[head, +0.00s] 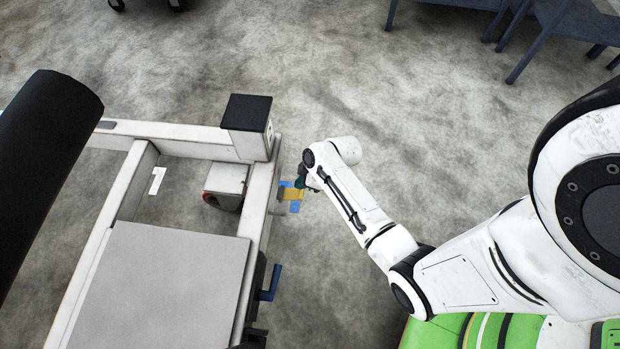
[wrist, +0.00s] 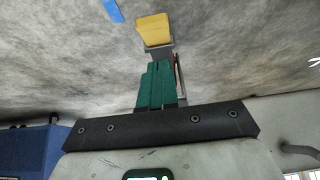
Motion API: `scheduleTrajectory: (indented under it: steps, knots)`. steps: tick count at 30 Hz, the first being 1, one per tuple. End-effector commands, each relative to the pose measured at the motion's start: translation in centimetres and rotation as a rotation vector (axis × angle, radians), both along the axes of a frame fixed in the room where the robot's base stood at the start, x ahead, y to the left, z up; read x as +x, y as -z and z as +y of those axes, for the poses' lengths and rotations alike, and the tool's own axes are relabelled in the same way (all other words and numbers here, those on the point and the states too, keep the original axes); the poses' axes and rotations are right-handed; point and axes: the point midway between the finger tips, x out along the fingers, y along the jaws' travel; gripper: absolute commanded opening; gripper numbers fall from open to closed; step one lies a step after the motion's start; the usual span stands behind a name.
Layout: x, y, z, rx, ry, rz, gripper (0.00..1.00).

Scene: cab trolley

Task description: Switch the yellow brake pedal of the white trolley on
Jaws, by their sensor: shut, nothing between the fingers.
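The white trolley (head: 130,131) stands at the left in the head view. Its yellow brake pedal (head: 292,194) sticks out from the right side of the frame, near the corner with the black-topped post. In the wrist view the yellow pedal (wrist: 154,30) is just beyond the fingertips. My gripper (head: 303,181) is at the pedal's right side in the head view, partly hidden by my own arm. In the wrist view my gripper (wrist: 160,66) has its green fingers shut with nothing between them. I cannot tell whether the fingertips touch the pedal.
A blue piece (head: 295,206) shows beside the yellow pedal. A blue lever (head: 270,283) sticks out further down the trolley's side. A wheel housing (head: 227,186) sits inside the frame. Blue chairs (head: 535,38) stand at the top right. The grey floor right of the trolley is clear.

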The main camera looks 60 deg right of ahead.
Motion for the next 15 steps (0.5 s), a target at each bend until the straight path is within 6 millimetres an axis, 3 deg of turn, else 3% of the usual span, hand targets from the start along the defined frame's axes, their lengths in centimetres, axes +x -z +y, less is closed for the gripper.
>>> scheduleTrajectory:
  steps: [2,6,15]
  knots:
    - [0.7,1.7,0.2,0.0,-0.001,0.0,0.0]
    - [0.0,3.6,-0.1,-0.001,0.003,0.001,0.0]
    - [-0.4,5.0,-0.2,-0.002,0.001,-0.001,0.0]
